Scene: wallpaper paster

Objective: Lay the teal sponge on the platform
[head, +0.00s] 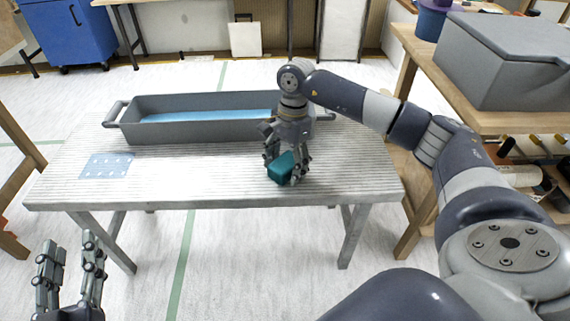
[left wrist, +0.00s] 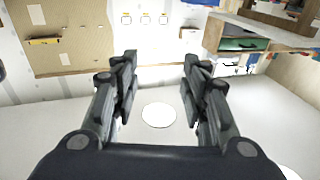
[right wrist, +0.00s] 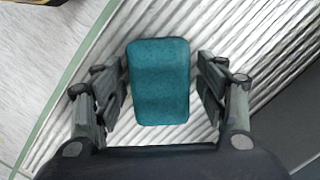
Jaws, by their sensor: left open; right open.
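The teal sponge (head: 281,167) rests on the right part of the ribbed platform (head: 206,178), near its front edge. In the right wrist view the sponge (right wrist: 159,82) lies between the fingers of my right gripper (right wrist: 162,88), with a gap visible on each side. My right gripper (head: 285,160) reaches down over the sponge from above and is open around it. My left gripper (head: 68,265) is open and empty at the lower left, in front of the platform and away from it. The left wrist view shows nothing between the fingers of my left gripper (left wrist: 160,90).
A long grey trough (head: 185,128) with blue inside stands along the platform's back. A light blue patterned patch (head: 106,166) lies at the left end. A wooden table with a grey box (head: 510,62) stands to the right. The platform's middle front is clear.

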